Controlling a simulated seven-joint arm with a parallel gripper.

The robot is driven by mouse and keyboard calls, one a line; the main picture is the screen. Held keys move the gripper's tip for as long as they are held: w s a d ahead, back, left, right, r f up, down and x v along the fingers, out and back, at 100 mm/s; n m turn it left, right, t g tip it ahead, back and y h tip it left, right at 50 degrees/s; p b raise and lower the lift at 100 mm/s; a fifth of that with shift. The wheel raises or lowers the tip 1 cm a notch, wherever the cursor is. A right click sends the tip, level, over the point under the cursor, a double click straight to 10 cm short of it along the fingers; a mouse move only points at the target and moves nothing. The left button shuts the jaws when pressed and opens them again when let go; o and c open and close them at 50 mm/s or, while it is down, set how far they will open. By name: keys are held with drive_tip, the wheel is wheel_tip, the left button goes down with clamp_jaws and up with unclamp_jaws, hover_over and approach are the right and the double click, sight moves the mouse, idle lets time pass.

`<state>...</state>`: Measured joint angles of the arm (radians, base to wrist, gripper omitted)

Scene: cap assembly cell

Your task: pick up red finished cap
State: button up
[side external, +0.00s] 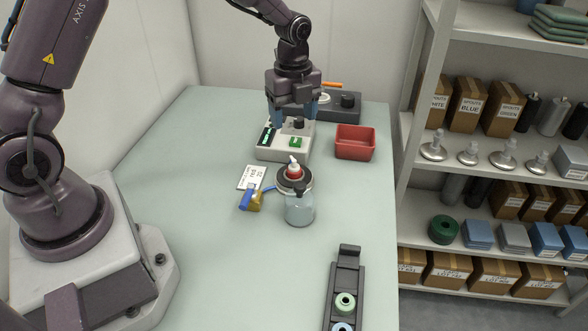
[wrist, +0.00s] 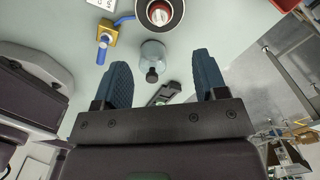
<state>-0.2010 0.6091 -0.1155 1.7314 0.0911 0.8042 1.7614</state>
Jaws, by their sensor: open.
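The red cap (side external: 294,170), with a white tip, sits in a dark round holder (side external: 283,187) near the middle of the table. A clear jar (side external: 299,210) shows just below the holder. My gripper (side external: 296,118) is at the far part of the table, over a white device (side external: 266,153), apart from the cap. Its blue fingers are spread with nothing between them, and in the wrist view my gripper (wrist: 161,62) also looks empty.
A brass padlock-like block (side external: 256,203) with a blue handle and a white card (side external: 251,177) lie left of the jar. A red bin (side external: 355,142) stands right of the white device. A dark rack (side external: 347,275) with a green ring is at the front. The table's left side is clear.

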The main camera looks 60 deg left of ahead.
sight(294, 160)
wheel_tip(294, 160, down, 7)
drive_tip(key=shift+f, duration=0.2)
drive_tip(key=f, duration=0.5)
drive_tip(key=shift+s+d+f, duration=0.1)
drive_tip(key=shift+d+f, duration=0.15)
drive_tip(key=shift+f, duration=0.05)
drive_tip(key=c, duration=0.8)
